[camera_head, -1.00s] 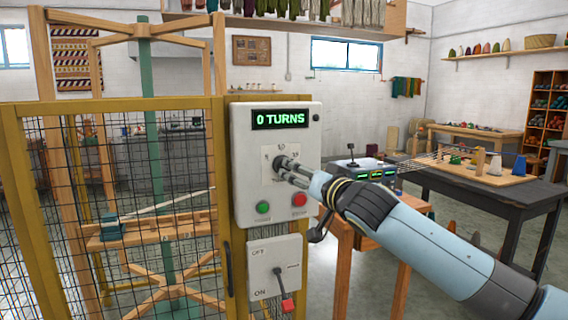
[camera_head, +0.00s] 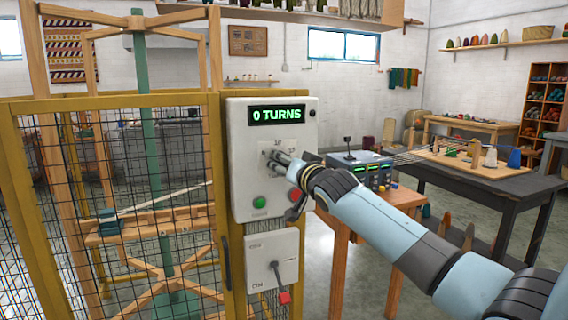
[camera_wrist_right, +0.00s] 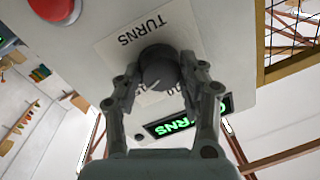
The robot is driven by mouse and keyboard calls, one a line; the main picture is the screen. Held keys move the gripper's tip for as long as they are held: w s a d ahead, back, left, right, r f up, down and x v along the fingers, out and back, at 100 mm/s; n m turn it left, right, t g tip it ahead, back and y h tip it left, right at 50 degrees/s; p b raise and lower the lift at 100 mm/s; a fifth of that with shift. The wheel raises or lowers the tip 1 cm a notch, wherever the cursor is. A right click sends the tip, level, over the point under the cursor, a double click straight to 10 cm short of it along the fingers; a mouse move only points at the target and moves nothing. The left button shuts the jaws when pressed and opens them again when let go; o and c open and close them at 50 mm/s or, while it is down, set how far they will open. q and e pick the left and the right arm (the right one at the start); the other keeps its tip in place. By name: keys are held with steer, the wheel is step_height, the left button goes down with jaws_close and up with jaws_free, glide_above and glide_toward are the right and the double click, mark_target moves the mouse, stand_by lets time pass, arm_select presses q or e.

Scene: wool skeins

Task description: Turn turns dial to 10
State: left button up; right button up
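The turns dial (camera_wrist_right: 160,68) is a dark round knob on a pale plate marked TURNS, on the white control box (camera_head: 240,150). The display (camera_head: 277,115) above it reads 0 TURNS in green. My right gripper (camera_head: 272,158) is at the dial and hides most of it in the head view. In the right wrist view its two fingers (camera_wrist_right: 160,75) lie against opposite sides of the knob, closed on it. The fingers and knob cover part of the plate's scale, so the dial's setting is unclear. My left gripper is not in view.
Below the dial are a green button (camera_head: 259,202) and a red button (camera_wrist_right: 52,8), partly behind my arm in the head view. A yellow mesh guard (camera_head: 110,98) is left, a wooden stand (camera_head: 400,197) right.

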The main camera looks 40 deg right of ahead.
steer(key=c, duration=0.6)
steer(key=shift+o, duration=0.2)
steer(key=shift+a+r+n+g+h+p, duration=0.1)
steer(key=shift+n+g+p, duration=0.1)
steer(key=shift+n+p, duration=1.5)
steer(key=shift+a+f+n+g+h+p, duration=0.15)
steer(key=shift+n+p, duration=0.6)
steer(key=shift+n, duration=1.9)
steer(key=shift+d+r+n+g+h+p, duration=0.2)
steer(key=shift+n+p, duration=1)
steer(key=shift+n, duration=0.95)
steer(key=shift+a, duration=0.15)
steer(key=o, duration=1.2)
steer(key=shift+c, duration=0.2)
